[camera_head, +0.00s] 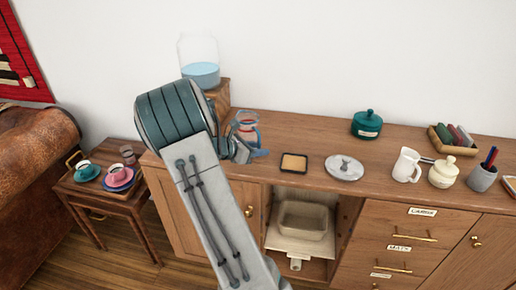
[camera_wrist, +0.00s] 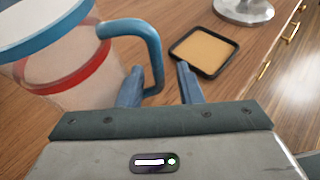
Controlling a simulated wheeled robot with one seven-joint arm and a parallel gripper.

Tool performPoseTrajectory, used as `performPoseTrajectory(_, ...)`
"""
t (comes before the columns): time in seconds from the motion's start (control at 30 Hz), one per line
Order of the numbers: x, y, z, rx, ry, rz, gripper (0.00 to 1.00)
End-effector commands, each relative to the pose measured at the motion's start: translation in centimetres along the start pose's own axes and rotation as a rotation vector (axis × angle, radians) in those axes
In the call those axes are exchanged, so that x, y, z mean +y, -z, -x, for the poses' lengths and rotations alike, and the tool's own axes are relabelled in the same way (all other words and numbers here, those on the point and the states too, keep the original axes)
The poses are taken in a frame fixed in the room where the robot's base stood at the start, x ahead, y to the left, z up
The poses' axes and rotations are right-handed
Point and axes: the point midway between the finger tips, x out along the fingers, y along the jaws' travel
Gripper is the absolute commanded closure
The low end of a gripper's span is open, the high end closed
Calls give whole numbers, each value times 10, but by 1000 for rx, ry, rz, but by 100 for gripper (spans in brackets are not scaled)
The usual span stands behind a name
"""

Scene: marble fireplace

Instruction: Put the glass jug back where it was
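The glass jug (camera_wrist: 62,62) has a blue rim, a red band and a blue handle (camera_wrist: 155,50). In the head view the jug (camera_head: 246,119) stands upright on the left part of the wooden sideboard, partly hidden by my gripper (camera_head: 243,150). In the wrist view my gripper (camera_wrist: 160,67) is open, with its two blue fingers apart. The lower part of the handle comes down between the fingers, close to the left one, with a gap to the right one. Whether the left finger touches it, I cannot tell. The jug's base is out of the wrist view.
A glass container of blue liquid (camera_head: 200,75) stands on a wooden block behind my arm. A black-rimmed square tray (camera_head: 293,163) and a silver lid (camera_head: 344,168) lie right of the jug. A white pitcher (camera_head: 406,166) and a teal pot (camera_head: 367,124) stand farther right. A side table (camera_head: 118,200) holds cups.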

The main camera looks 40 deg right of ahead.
Motion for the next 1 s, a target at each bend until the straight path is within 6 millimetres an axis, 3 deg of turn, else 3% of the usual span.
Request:
performPoseTrajectory(0.37,1,-4,7,0,-2,0,68)
performPoseTrajectory(0.8,0,-4,95,0,-3,-1,68)
performPoseTrajectory(1.0,0,-4,117,1,-1,0,68)
